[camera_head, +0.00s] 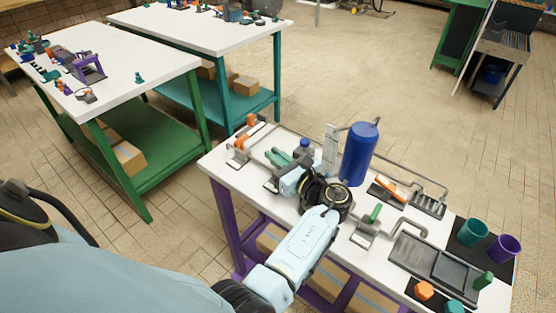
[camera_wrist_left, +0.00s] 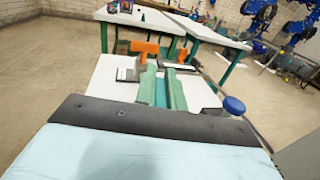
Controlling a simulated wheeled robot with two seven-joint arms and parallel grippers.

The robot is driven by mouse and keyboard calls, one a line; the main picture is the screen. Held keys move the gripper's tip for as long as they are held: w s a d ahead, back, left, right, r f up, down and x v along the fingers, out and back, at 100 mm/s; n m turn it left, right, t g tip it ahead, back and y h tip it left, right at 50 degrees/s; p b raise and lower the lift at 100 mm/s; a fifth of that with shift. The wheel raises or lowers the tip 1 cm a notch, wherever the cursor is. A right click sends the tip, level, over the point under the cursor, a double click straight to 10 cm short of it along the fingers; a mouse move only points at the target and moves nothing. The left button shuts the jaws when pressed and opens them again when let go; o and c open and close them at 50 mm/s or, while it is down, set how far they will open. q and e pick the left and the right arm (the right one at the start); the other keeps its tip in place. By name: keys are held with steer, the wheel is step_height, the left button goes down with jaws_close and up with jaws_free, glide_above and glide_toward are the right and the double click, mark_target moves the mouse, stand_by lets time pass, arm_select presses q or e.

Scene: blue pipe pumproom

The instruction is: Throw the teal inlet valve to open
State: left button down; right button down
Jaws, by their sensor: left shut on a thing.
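My left gripper (camera_head: 276,157) reaches over the left part of the white bench, its green fingers pointing toward the far left. In the left wrist view the fingers (camera_wrist_left: 161,88) are shut on a teal handle (camera_wrist_left: 160,95), which shows between them; I take it to be the teal inlet valve. The valve's body and the lever's full angle are hidden by the gripper. My right gripper is not in view.
An orange-handled valve (camera_head: 240,142) stands just beyond the left gripper. A blue tank (camera_head: 359,153), grey pipes and a green-handled valve (camera_head: 374,214) are to the right. Teal and purple cups (camera_head: 472,232) (camera_head: 504,248) stand at the right end.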

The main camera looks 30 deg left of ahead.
arm_select(q)
steer(key=shift+s+n+g+y+b, duration=0.15)
steer(key=shift+n+g+y+b, duration=0.3)
steer(key=shift+n+g, duration=0.85)
steer(key=shift+g, duration=0.7)
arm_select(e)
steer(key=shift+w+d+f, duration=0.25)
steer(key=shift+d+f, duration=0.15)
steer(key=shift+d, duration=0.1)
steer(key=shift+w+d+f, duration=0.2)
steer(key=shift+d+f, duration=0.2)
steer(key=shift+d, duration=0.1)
arm_select(q)
steer(key=shift+s, duration=0.1)
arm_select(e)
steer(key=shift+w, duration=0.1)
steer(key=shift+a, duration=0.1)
arm_select(q)
steer(key=c, duration=1.5)
jaws_free()
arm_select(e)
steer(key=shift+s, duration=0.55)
